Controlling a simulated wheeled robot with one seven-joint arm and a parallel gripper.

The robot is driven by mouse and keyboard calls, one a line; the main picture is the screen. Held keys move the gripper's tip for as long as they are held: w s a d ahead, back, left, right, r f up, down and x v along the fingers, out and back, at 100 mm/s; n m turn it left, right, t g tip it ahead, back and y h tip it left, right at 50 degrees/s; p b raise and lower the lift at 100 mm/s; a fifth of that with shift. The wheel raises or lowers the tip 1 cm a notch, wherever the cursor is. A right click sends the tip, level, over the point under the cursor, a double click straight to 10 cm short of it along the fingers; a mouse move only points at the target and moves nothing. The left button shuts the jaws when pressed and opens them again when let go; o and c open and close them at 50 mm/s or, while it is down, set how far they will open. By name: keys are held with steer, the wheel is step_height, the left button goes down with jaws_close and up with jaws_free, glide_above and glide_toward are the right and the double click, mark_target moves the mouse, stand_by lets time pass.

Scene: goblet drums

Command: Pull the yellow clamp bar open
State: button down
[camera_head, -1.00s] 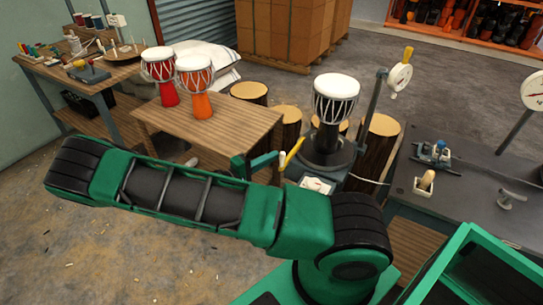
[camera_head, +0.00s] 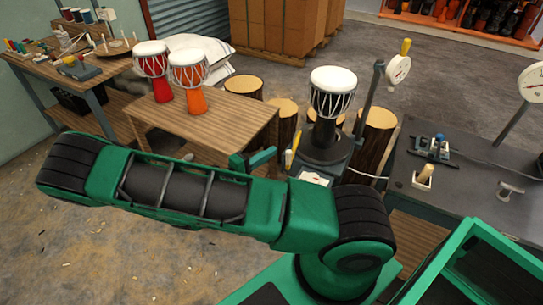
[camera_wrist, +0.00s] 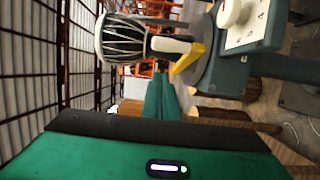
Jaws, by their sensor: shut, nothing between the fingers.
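My gripper (camera_head: 273,153) is shut and empty, just left of the bar. In the wrist view its green fingers (camera_wrist: 161,77) end close to the grip; whether they touch I cannot tell.
A white-faced panel (camera_head: 316,178) is at the stand's front. A wooden table (camera_head: 215,140) with red and orange drums is at left. A dark workbench (camera_head: 450,200) is at right, log stools (camera_head: 376,135) behind.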

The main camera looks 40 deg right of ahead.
steer(key=s+a, duration=0.1)
steer(key=a, duration=0.9)
steer(key=shift+s+a, duration=0.15)
steer(key=shift+a, duration=0.1)
steer(key=s+d+r+m+g+y, duration=0.65)
steer(key=s+d+r+y, duration=0.25)
steer(key=y, duration=0.2)
steer(key=s+r+t+y, duration=0.5)
steer(key=s+r+y, duration=0.2)
steer(key=s+r, duration=0.5)
steer(key=shift+s+m, duration=0.35)
steer(key=shift+s, duration=0.55)
steer(key=shift+d, duration=0.15)
